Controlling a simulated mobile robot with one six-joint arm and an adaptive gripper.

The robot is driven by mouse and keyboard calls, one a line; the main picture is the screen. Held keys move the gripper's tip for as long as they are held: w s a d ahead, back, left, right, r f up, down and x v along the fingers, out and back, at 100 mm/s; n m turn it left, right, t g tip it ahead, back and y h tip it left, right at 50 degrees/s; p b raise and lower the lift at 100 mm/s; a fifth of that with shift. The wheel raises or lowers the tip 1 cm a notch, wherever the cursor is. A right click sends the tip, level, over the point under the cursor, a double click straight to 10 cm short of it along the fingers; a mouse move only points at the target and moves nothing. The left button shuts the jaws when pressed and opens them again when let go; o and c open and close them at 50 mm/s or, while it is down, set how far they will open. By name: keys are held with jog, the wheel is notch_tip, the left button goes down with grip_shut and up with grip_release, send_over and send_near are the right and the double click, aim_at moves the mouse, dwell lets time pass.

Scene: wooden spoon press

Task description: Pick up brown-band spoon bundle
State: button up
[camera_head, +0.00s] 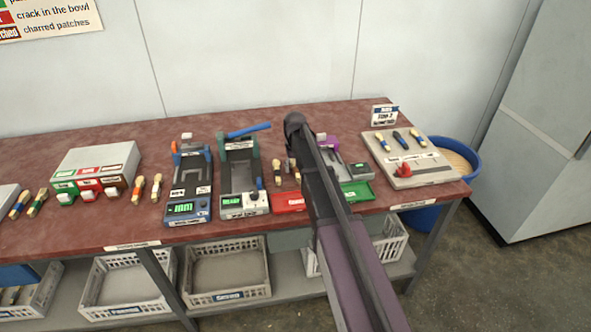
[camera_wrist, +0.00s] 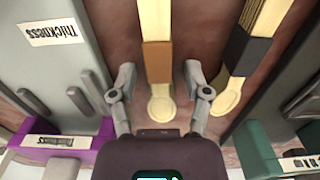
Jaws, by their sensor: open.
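The brown-band spoon bundle (camera_wrist: 157,56) is pale wood with a brown band and lies on the table, its rounded end toward the wrist camera. My gripper (camera_wrist: 160,72) is open, with one finger on each side of this bundle. Gaps show between the fingers and the bundle, and nothing is held. In the head view, my arm covers the gripper and partly crowds the bundle (camera_head: 292,166). A dark-band bundle (camera_wrist: 249,52) lies to the right in the wrist view, outside the right finger.
A grey Thickness device (camera_wrist: 62,72) with a purple part stands left in the wrist view; a green-edged device (camera_wrist: 257,150) stands right. Red (camera_head: 288,202) and green (camera_head: 357,191) trays sit near the table front. More spoon bundles (camera_head: 139,188) lie left in the head view.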

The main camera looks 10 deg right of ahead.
grip_shut()
jog(key=shift+r, duration=0.2)
notch_tip(320, 180, up, 4)
jog(key=p, duration=0.4)
jog(key=shift+f, duration=0.15)
jog(key=s, duration=0.5)
jog(key=s+a, duration=0.1)
jog(key=s, duration=0.4)
jog(key=s+r+p, duration=0.1)
jog(key=s, duration=0.5)
jog(key=shift+a, duration=0.4)
